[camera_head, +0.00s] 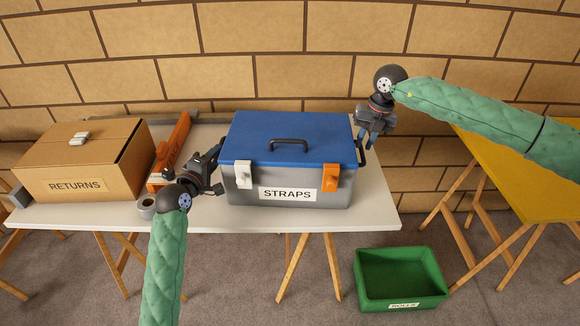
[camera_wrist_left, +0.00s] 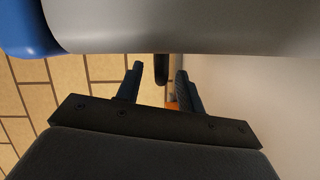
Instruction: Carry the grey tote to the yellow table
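The grey tote (camera_head: 240,193) has a blue lid (camera_head: 290,130) and a STRAPS label and stands on a white table (camera_head: 300,218). Its white latch (camera_head: 242,174) and orange latch (camera_head: 330,177) are on the front. My left gripper (camera_head: 213,171) is at the tote's left side; in the left wrist view its fingers (camera_wrist_left: 160,82) are apart, with a dark handle end (camera_wrist_left: 161,68) between them and gaps on both sides. My right gripper (camera_head: 377,138) is at the right side, just above the black right handle (camera_head: 362,152), fingers pointing down and seemingly apart. The left handle is mostly hidden in the head view.
A green bin (camera_head: 400,280) is on the floor between the tables.

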